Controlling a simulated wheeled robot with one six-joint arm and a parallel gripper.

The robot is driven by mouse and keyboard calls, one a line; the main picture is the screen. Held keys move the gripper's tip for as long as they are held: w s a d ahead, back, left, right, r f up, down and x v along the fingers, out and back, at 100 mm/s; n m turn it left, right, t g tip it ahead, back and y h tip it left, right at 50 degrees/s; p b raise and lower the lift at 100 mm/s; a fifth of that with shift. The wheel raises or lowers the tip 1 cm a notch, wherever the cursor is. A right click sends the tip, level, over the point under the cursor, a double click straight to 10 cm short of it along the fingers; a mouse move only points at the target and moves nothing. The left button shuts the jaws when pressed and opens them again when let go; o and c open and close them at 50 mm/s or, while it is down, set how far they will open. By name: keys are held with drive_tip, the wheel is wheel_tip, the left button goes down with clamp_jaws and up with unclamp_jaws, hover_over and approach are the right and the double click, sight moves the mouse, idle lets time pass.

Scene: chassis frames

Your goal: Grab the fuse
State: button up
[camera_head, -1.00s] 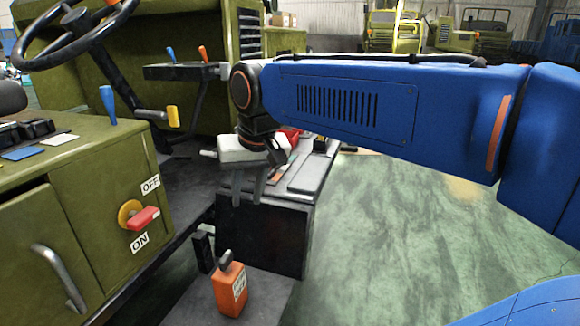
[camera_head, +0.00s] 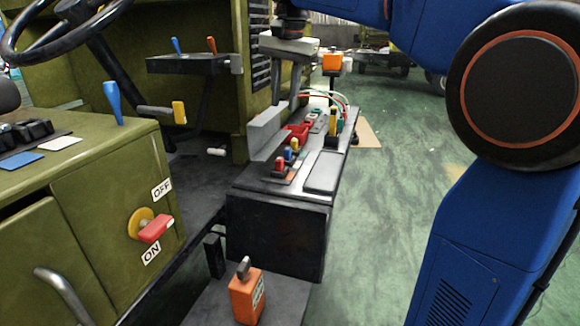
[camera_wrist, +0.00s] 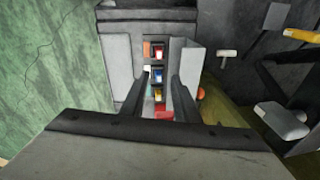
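Several small coloured fuses stand in a row in an open grey box on the black cabinet: a red one (camera_head: 280,164), a blue one (camera_head: 288,155) and a yellow one (camera_head: 295,144). In the wrist view the row lies between my fingers, with a red-and-white one (camera_wrist: 158,53), a blue one (camera_wrist: 157,74) and a yellow one (camera_wrist: 158,93). My gripper (camera_head: 286,95) is open and empty, pointing down above the back part of the box. Its fingers also show in the wrist view (camera_wrist: 160,74). Which fuse the task means cannot be told.
The box's grey lid (camera_head: 265,130) stands up on its left. An orange-topped post (camera_head: 332,63) and wires stand behind. A red rotary switch (camera_head: 153,229) sits on the green cabinet at left. An orange can (camera_head: 246,296) stands below. Green floor to the right is clear.

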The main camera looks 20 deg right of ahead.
hover_over(280, 158)
drive_tip(key=f, duration=1.1)
drive_tip(key=shift+s+d+f, duration=0.15)
drive_tip(key=shift+s+f, duration=0.2)
drive_tip(key=shift+w+f, duration=0.15)
drive_tip(key=shift+f, duration=2.45)
clamp_jaws()
